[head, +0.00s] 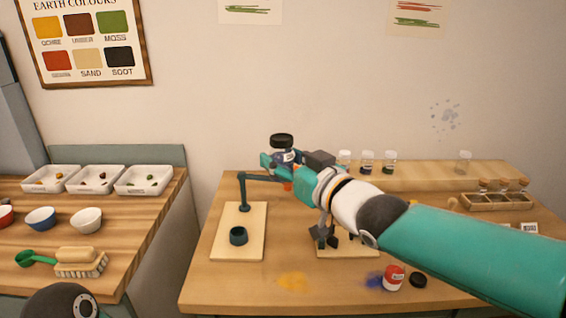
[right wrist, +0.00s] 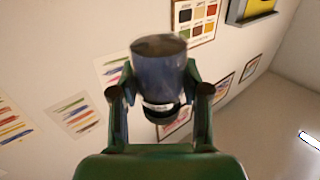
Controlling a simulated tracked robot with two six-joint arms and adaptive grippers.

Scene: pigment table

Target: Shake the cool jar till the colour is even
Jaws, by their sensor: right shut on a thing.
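The cool jar (head: 288,156) has a black lid and a pale label, and is held up above the back of the right table. My right gripper (head: 281,162) is shut around its sides. In the right wrist view the jar (right wrist: 160,70) sits between both fingers of the gripper (right wrist: 161,96), with its blue-grey body toward the top and its label and black lid lower down. A brownish round face shows at its upper end. I cannot tell from this whether the colour is even. My left gripper is out of view.
The right table (head: 215,285) bears a wooden board with a teal ring stand (head: 238,236), a red-labelled jar (head: 393,279) beside a loose black lid (head: 418,280), and a rack (head: 497,201). Small jars (head: 367,162) stand behind. White trays (head: 92,179) and bowls sit on the left table.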

